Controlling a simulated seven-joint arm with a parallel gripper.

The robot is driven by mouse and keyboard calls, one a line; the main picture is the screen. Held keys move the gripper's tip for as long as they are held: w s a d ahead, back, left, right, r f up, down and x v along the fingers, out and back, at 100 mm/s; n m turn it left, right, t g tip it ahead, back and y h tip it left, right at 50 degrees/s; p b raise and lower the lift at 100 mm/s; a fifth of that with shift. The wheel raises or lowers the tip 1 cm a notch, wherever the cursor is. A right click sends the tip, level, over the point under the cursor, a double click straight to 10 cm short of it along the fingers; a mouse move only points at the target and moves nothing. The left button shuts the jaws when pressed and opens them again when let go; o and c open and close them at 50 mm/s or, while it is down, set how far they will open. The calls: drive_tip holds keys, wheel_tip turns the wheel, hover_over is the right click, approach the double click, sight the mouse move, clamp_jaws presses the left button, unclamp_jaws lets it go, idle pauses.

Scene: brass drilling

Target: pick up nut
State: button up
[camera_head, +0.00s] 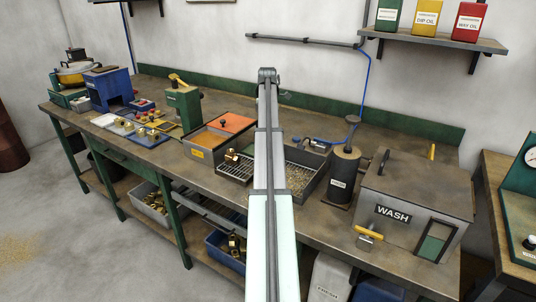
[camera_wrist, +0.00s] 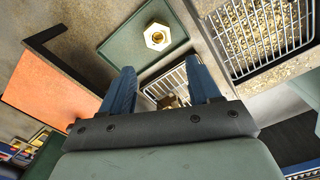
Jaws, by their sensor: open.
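More brass pieces (camera_wrist: 170,101) show on a wire rack between the fingers, partly hidden by the gripper body. In the head view, a brass piece (camera_head: 232,155) sits at the wire rack (camera_head: 234,172). My arm hides the green tray and the hex nut there.
An orange-topped box (camera_head: 230,122) stands left of my arm. A chip-filled tray (camera_head: 300,178) with a grid, a dark cylinder (camera_head: 345,175) and a grey WASH box (camera_head: 415,195) stand to the right. Small brass parts and machines occupy the bench's left side.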

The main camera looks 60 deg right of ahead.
wheel_tip(320, 180, down, 6)
drive_tip(key=shift+f, duration=0.25)
drive_tip(key=shift+d+f, duration=0.2)
drive_tip(key=shift+f, duration=1.15)
drive_tip(key=shift+d+f, duration=0.2)
drive_tip(key=shift+f, duration=1.15)
drive_tip(key=c, duration=1.1)
drive_tip(key=shift+c, duration=0.2)
drive_tip(key=shift+r, duration=0.15)
